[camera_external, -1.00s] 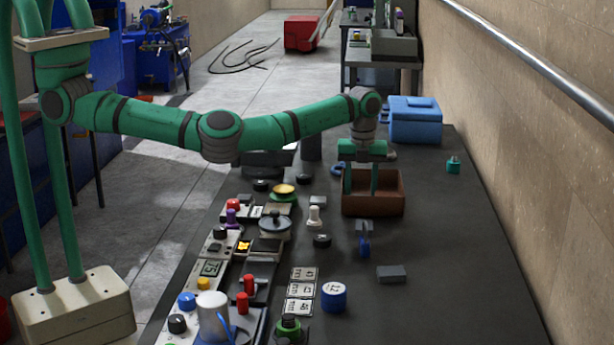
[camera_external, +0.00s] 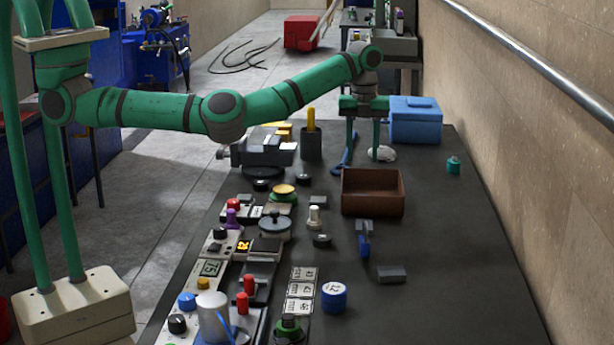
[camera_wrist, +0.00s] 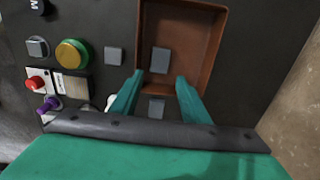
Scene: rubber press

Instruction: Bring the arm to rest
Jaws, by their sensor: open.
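My gripper (camera_external: 363,148) is green, open and empty. It hangs pointing down above the dark table (camera_external: 450,250), at the back edge of the brown open box (camera_external: 372,192). In the wrist view, my gripper's two fingers (camera_wrist: 157,88) are spread apart with nothing held between them. The brown box (camera_wrist: 213,45) lies beyond the fingers there, and a small grey block (camera_wrist: 160,60) shows in it. My arm reaches across from the left, its forearm raised toward the wrist.
A blue cooler (camera_external: 415,122) stands close to the right of my gripper. A dark cup with a yellow item (camera_external: 311,120) stands to its left. Controls, including a yellow button (camera_external: 284,190), line the table's left side. The right front of the table is mostly clear, beside the wall.

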